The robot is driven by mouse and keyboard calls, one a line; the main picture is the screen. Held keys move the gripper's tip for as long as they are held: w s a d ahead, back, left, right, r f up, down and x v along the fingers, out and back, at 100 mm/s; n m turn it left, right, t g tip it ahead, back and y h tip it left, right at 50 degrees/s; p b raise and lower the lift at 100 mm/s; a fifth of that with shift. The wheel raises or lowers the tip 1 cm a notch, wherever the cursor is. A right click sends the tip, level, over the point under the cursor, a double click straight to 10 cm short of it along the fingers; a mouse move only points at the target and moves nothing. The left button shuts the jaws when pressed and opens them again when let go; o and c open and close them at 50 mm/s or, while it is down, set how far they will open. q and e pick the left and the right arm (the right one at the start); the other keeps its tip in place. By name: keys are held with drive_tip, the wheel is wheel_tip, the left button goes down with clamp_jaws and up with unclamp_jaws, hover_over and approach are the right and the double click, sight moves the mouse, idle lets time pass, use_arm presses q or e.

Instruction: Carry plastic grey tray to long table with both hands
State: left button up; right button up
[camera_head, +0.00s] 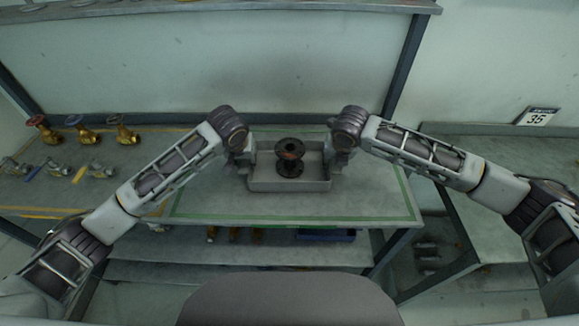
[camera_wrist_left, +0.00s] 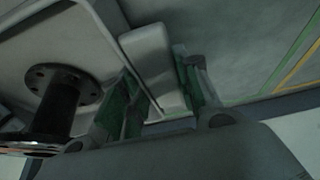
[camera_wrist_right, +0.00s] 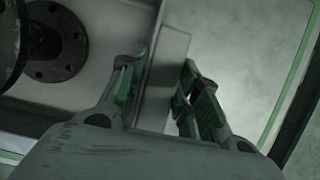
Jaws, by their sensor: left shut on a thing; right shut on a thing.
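The plastic grey tray (camera_head: 290,185) is in front of me at the table inside the green line. I cannot tell whether it rests on the top or hangs just above it. A dark flanged spool part (camera_head: 289,150) stands upright in it. My left gripper (camera_head: 246,165) is shut on the tray's left side; the left wrist view shows the tray's rim (camera_wrist_left: 152,60) between the fingers. My right gripper (camera_head: 335,162) is shut on the right side; the right wrist view shows the tray's wall (camera_wrist_right: 165,65) between the fingers. The wrists partly hide both ends of the tray.
The table (camera_head: 370,205) has a clear top around the tray. Several valves with handwheels (camera_head: 80,130) and smaller valves (camera_head: 60,170) stand at the left. Lower shelves hold a blue bin (camera_head: 325,236). Another table (camera_head: 520,155) with a "35" sign (camera_head: 538,116) is at the right.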

use_arm(q)
clamp_jaws()
use_arm(e)
clamp_jaws()
use_arm(q)
drive_tip(key=shift+r, duration=0.1)
use_arm(e)
drive_tip(key=shift+r, duration=0.1)
use_arm(q)
drive_tip(key=shift+w, duration=0.1)
use_arm(e)
drive_tip(key=shift+w, duration=0.1)
use_arm(q)
drive_tip(key=shift+r, duration=0.2)
use_arm(e)
drive_tip(key=shift+r, duration=0.2)
